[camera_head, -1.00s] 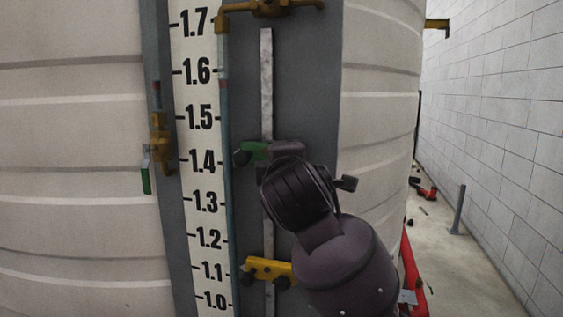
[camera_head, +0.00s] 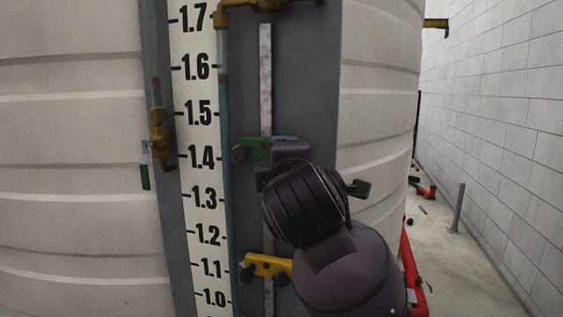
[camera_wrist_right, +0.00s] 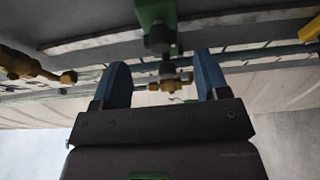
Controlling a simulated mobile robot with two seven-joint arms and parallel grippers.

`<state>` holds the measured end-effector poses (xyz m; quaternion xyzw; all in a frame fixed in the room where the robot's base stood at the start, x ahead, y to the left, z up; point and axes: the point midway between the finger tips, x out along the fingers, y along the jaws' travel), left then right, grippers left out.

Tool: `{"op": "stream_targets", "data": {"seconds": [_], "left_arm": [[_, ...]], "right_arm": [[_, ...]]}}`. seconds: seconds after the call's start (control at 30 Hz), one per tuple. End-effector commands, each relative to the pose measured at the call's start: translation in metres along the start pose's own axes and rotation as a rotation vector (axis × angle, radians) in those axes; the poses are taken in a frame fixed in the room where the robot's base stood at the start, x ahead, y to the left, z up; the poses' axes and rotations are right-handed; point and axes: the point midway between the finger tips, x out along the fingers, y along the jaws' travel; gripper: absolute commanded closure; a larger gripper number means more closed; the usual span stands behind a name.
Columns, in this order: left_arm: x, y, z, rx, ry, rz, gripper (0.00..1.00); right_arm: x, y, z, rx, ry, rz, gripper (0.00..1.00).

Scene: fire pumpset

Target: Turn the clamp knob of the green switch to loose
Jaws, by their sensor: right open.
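The green switch (camera_head: 256,149) sits on the pale vertical rail near the 1.4 mark, with its dark clamp knob (camera_head: 239,154) at its left end. My right gripper (camera_head: 288,148) is just to the right of the switch, largely hidden by its own wrist. In the right wrist view the green switch (camera_wrist_right: 155,12) is at the top, and a dark knob (camera_wrist_right: 160,38) on it lines up with the gap between my open blue fingers (camera_wrist_right: 160,68). The knob appears beyond the fingertips, not between them. My left gripper is not in view.
A yellow switch (camera_head: 267,265) is lower on the rail. A brass valve (camera_head: 158,135) with a green handle is left of the scale (camera_head: 200,130). A brass fitting (camera_head: 262,6) is above.

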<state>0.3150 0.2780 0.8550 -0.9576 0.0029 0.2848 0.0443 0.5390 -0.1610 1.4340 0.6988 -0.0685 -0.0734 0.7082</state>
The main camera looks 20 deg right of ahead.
Motion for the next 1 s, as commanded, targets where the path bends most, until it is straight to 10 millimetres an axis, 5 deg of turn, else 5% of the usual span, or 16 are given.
{"op": "stream_targets", "data": {"seconds": [0.4, 1.0], "left_arm": [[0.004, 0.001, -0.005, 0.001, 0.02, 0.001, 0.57], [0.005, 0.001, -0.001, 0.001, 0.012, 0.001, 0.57]], "right_arm": [[-0.053, 0.0, 0.0, -0.001, 0.001, 0.001, 0.32], [-0.052, -0.006, 0.0, 0.006, 0.002, -0.009, 0.32]]}}
